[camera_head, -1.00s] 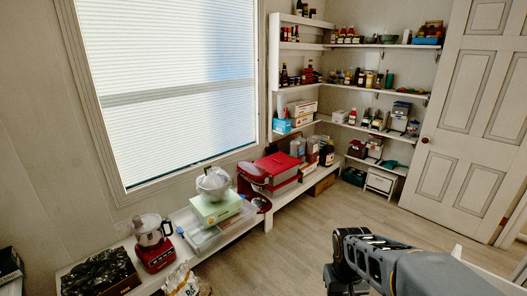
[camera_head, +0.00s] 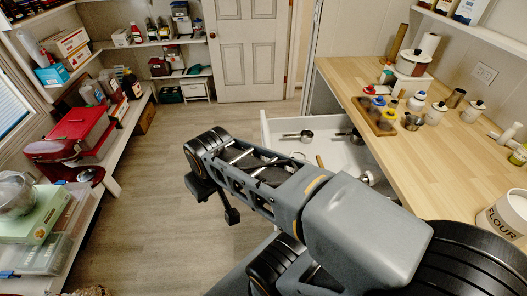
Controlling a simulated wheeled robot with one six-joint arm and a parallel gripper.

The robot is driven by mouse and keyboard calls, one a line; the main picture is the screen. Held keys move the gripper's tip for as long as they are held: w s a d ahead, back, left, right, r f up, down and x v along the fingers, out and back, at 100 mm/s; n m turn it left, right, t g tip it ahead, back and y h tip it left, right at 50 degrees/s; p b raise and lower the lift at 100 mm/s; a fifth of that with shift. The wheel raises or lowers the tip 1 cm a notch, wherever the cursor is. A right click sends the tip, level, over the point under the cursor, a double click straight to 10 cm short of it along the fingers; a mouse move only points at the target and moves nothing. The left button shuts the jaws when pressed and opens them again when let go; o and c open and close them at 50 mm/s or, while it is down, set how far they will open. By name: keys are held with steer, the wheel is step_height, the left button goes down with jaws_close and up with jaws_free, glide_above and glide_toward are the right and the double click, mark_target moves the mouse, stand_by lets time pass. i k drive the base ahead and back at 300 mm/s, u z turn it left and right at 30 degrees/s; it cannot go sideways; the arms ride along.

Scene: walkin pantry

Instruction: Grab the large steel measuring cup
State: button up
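An open white drawer (camera_head: 275,127) under the wooden counter holds several utensils. A steel measuring cup (camera_head: 307,136) with its handle to the left lies near the drawer's far left part. A darker utensil (camera_head: 352,136) lies to its right. Another round steel piece (camera_head: 367,178) shows at the drawer's near right, partly hidden by my arm. I cannot tell which is the large measuring cup. My arm crosses the middle of the view, in front of the drawer.
The wooden counter (camera_head: 450,170) at right carries a tray of jars (camera_head: 378,118), canisters, a pot (camera_head: 412,63) and a flour container (camera_head: 508,213). Low shelves with a red box (camera_head: 75,130) line the left wall. The floor (camera_head: 150,190) between is clear.

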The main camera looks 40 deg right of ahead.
mark_target(356, 138)
steer(key=z, duration=1.15)
